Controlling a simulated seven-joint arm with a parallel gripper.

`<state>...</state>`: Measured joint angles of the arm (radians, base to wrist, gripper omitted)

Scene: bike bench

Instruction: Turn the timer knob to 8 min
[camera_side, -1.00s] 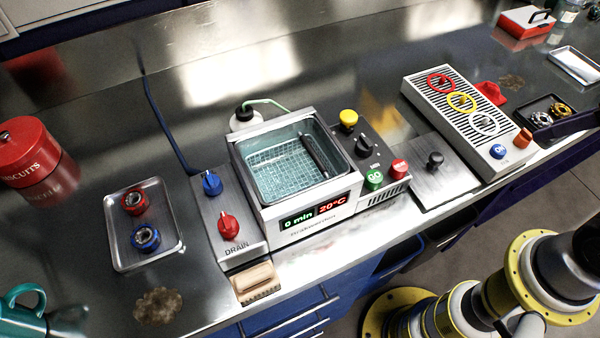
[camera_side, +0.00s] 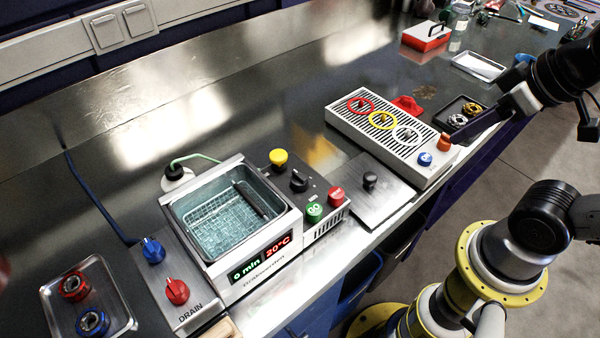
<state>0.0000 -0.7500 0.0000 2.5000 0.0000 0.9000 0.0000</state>
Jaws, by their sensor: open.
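The timer knob (camera_side: 299,181) is a black knob on the dark control panel at the right of the ultrasonic bath (camera_side: 189,262). A pale mark shows on it; the dial scale is too small to read. The bath's display (camera_side: 246,271) reads 0 min in green and 20°C in red. My gripper (camera_side: 497,115) is at the upper right, over the right end of the bench, far from the knob. It is open, with nothing seen in it. An orange piece (camera_side: 445,142) shows at the end of its dark long part; I cannot tell whether they touch.
Around the knob are a yellow button (camera_side: 278,158), a green GO button (camera_side: 314,212) and a red button (camera_side: 336,195). Blue (camera_side: 152,250) and red (camera_side: 177,291) drain knobs stand left.

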